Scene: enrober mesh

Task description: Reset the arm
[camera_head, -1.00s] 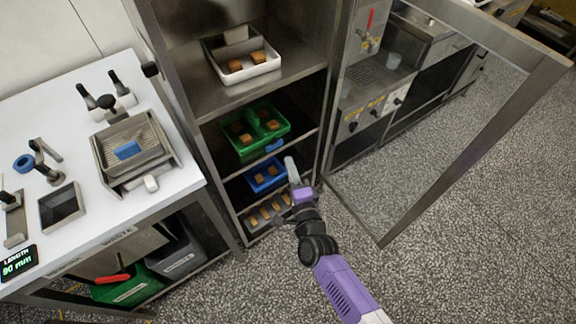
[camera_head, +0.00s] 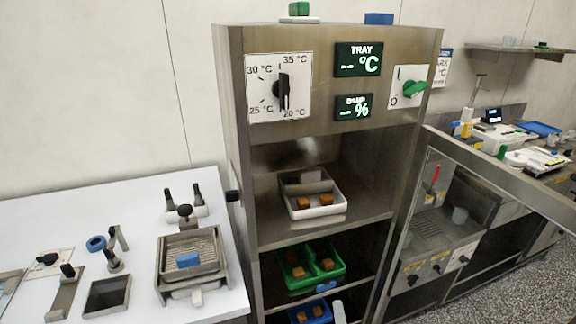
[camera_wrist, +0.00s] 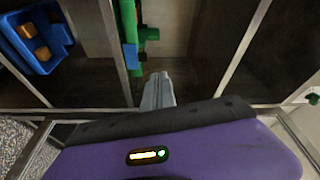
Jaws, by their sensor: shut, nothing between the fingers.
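My gripper (camera_wrist: 157,92) shows in the wrist view with its grey fingers together and nothing between them. It is in front of the open cabinet's shelves. In the head view only a pale finger part (camera_head: 339,312) shows at the bottom edge, beside the blue tray (camera_head: 318,318). The rest of my arm is out of the head view. The blue tray with brown pieces also shows in the wrist view (camera_wrist: 66,42), at the upper left. A green tray edge (camera_wrist: 128,22) lies beyond the fingers, apart from them as far as I can tell.
The steel cabinet (camera_head: 236,130) holds a white tray (camera_head: 318,212) and a green tray (camera_head: 338,268), both with brown pieces. Its glass door (camera_head: 500,190) stands open at the right. A white table (camera_head: 90,200) with tools is at the left.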

